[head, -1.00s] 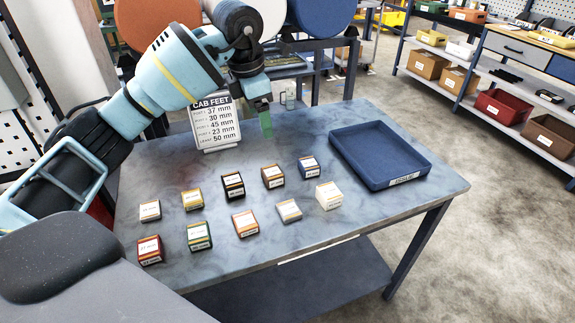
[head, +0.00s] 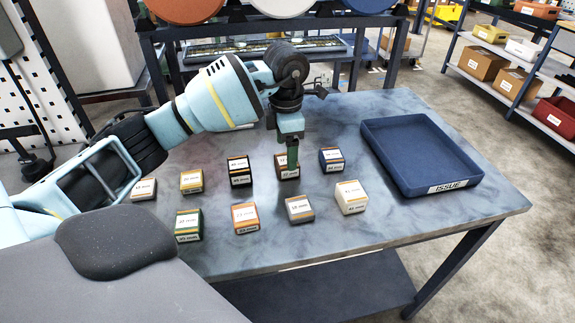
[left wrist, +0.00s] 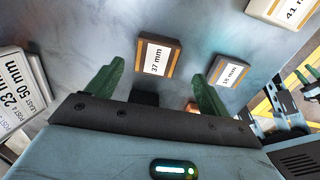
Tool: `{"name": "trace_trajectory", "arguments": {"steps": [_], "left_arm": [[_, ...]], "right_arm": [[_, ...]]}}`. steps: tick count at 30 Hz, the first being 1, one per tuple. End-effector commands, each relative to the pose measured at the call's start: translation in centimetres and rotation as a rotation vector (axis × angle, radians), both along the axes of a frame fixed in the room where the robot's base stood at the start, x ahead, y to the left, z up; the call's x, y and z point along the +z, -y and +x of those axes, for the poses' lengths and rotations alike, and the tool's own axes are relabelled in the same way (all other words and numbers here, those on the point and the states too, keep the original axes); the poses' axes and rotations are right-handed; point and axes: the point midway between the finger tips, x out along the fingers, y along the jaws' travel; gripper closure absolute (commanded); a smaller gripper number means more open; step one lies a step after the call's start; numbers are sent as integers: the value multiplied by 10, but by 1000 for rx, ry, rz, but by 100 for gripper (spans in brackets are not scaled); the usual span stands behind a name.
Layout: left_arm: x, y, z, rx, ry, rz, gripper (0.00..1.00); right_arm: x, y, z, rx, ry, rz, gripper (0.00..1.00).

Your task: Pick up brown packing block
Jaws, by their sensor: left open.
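The brown packing block (head: 287,172), labelled 37 mm, stands in the back row on the grey table, between the black and blue blocks. My left gripper (head: 291,153) points down just over it and partly hides it in the head view. In the left wrist view the brown block (left wrist: 156,60) shows label up, beyond the gap between the green fingers of my left gripper (left wrist: 157,88). The fingers are open, with nothing held between them. I cannot tell whether a finger touches the block. My right gripper is not in view.
Close by stand the black block (head: 239,171), blue block (head: 331,161), grey block (head: 299,209), orange block (head: 245,219) and white block (head: 351,198). A blue ISSUE tray (head: 448,188) lies at the right. A sign (left wrist: 17,100) shows in the left wrist view.

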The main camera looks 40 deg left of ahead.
Motion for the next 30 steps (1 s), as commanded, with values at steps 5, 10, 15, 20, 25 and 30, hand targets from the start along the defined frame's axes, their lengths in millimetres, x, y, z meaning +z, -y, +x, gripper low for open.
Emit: {"name": "trace_trajectory", "arguments": {"steps": [5,10,15,20,25,30], "left_arm": [[-3,0,1,0,0,0,20],[-19,-1,4,2,-2,-1,20],[-44,-3,6,1,-3,0,20],[-52,-3,6,0,1,0,20],[-52,-3,6,0,1,0,23],[-52,-3,6,0,1,0,45]], "right_arm": [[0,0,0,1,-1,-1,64],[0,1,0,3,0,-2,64],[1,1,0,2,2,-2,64],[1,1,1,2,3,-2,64],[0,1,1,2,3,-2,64],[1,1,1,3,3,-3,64]]}}
